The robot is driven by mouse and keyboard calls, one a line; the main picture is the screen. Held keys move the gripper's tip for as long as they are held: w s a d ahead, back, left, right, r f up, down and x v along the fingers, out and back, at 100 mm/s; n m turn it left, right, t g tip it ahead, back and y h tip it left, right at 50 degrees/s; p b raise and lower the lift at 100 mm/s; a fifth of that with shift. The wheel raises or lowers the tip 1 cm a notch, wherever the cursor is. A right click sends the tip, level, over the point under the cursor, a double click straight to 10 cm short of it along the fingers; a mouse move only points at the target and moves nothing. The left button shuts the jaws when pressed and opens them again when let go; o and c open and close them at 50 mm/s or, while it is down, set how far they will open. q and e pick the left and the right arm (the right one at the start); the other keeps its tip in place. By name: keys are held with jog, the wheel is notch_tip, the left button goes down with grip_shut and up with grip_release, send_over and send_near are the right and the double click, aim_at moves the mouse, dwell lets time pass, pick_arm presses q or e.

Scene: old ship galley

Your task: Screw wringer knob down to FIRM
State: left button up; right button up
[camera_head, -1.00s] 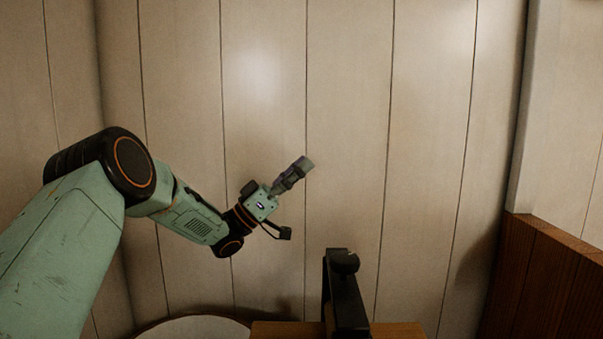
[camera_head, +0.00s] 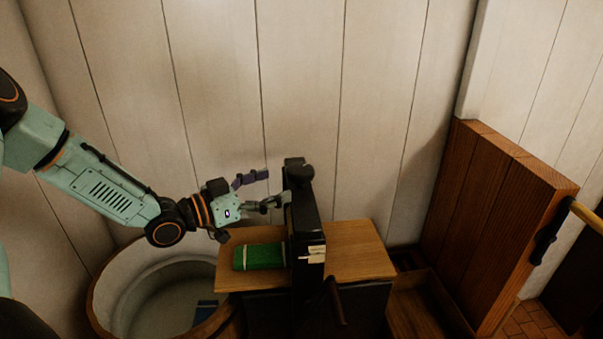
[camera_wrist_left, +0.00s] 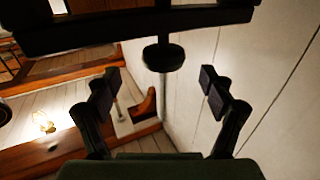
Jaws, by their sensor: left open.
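The black wringer (camera_head: 306,225) stands upright on a wooden board, with its dark round knob (camera_head: 301,173) on top. A pale label (camera_head: 316,254) is on its front; I cannot read it. My left gripper (camera_head: 276,188) is open and empty, just left of the wringer's top, with its fingers spread toward the knob. In the left wrist view the knob (camera_wrist_left: 163,56) appears ahead, between and beyond the two open fingertips, close to the black wringer frame (camera_wrist_left: 130,30). I see no contact. My right gripper is not in view.
A green cloth or block (camera_head: 258,256) lies on the wooden board (camera_head: 355,250) left of the wringer. A round tub (camera_head: 105,290) stands below left. A dark crank handle (camera_head: 337,302) juts from the wringer's front. A wooden partition (camera_head: 500,210) rises at right.

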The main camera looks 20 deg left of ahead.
aim_at(287, 179)
pick_arm(q)
jog(key=shift+w+f+b, duration=0.15)
jog(key=shift+w+b, duration=0.2)
jog(key=shift+w, duration=0.35)
jog(key=x, duration=0.4)
jog(key=shift+d, duration=0.3)
jog(key=shift+w+d, duration=0.25)
jog(key=shift+w, duration=0.35)
jog(key=shift+w+a, duration=0.1)
jog(key=shift+w, duration=0.1)
